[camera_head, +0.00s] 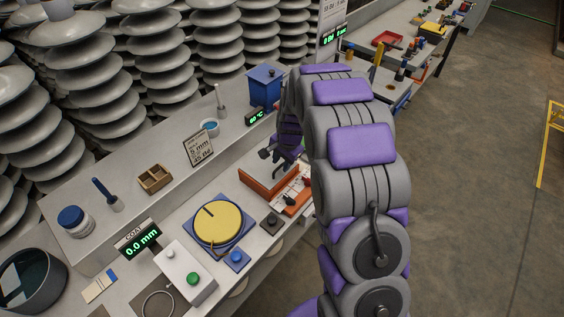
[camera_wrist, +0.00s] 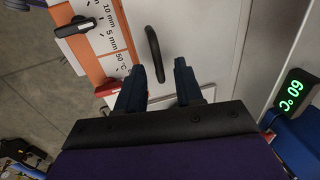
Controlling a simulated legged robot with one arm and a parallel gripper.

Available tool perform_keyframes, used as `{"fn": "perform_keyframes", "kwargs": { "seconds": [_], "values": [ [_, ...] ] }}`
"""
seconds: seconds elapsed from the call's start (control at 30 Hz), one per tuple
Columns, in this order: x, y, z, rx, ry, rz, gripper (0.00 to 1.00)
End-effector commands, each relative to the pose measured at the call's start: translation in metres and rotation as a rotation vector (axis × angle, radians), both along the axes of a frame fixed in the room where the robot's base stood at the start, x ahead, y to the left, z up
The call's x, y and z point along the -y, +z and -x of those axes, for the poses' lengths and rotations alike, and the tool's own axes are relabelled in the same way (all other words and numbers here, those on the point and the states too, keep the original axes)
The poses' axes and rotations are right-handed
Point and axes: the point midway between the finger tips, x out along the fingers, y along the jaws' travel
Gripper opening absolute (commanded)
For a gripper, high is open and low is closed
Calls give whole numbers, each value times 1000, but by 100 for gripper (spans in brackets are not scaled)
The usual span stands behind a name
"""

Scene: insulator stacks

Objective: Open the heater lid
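A blue box (camera_head: 264,91) with a flat blue lid (camera_head: 265,73) stands at the back of the bench, beside a green 60 °C display (camera_head: 256,117). It looks like the heater, and its lid looks shut. My gripper (camera_head: 267,153) is in front of and below the box, over the bench and apart from the lid; my arm hides part of the area. In the wrist view, my gripper (camera_wrist: 159,80) has its two dark fingers apart. A curved black handle (camera_wrist: 153,50) on a pale panel shows between and beyond the fingertips. Blue surface (camera_wrist: 302,142) shows at lower right beside the display (camera_wrist: 292,103).
An orange-edged fixture (camera_head: 268,186) lies below my gripper. A yellow disc on a blue base (camera_head: 218,222), a blue cup (camera_head: 210,128), a sign (camera_head: 198,147) and a wooden box (camera_head: 154,179) stand on the bench. Insulator stacks (camera_head: 160,60) fill the back. Open floor (camera_head: 470,180) lies right.

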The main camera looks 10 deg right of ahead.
Motion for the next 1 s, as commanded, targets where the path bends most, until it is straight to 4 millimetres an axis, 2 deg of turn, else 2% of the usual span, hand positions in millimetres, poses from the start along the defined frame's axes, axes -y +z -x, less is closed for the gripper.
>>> {"fn": "perform_keyframes", "kwargs": {
  "seconds": [0.23, 0.63, 1.0],
  "values": [
    [0, -1, 0, 0, 0, 0, 36],
    [0, -1, 0, -1, 0, 0, 0],
    [0, -1, 0, 0, 0, 0, 0]
  ]
}}
